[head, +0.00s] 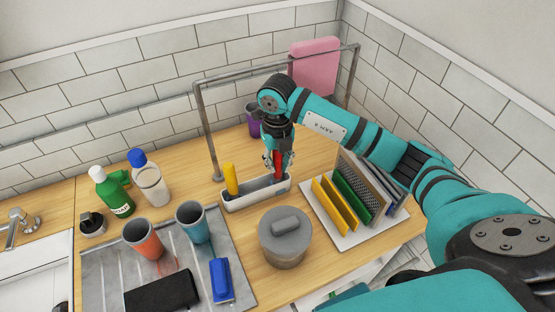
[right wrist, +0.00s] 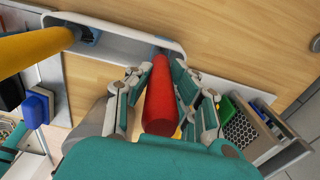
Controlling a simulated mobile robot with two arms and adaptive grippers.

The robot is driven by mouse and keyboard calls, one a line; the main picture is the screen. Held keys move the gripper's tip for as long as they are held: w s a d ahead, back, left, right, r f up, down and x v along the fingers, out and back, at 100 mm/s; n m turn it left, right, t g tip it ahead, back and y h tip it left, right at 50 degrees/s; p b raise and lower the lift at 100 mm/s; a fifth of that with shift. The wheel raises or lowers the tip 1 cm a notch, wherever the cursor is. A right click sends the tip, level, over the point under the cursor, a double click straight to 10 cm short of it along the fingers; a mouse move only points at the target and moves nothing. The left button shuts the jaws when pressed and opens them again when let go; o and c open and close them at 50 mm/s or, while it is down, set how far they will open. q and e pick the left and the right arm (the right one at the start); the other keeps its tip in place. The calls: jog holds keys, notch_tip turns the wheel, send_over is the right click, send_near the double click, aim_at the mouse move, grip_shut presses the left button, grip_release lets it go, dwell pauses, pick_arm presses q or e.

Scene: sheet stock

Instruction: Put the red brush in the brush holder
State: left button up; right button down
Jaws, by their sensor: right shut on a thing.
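My right gripper (head: 273,164) is shut on the red brush (head: 278,164), which stands roughly upright at the right end of the brush holder (head: 237,201). The holder is a long pale tray; a yellow brush (head: 231,179) stands in its left end. In the right wrist view, the red brush (right wrist: 159,100) is between the fingers (right wrist: 162,88), its far end close to the holder's rim (right wrist: 120,30). I cannot tell whether its lower end is inside the holder. The yellow brush (right wrist: 35,50) shows at the left there. My left gripper is not in view.
A rack with coloured sheets (head: 338,207) stands close to the right of the holder, and a grey lidded pot (head: 285,245) in front. A metal rail (head: 207,130) rises behind.

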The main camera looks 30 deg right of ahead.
jog(key=shift+f, duration=0.1)
jog(key=c, duration=1.2)
grip_release()
jog(key=shift+r, duration=0.5)
notch_tip(320, 180, up, 10)
jog(key=b, duration=0.3)
jog(key=shift+r, duration=0.65)
jog(key=shift+r, duration=0.1)
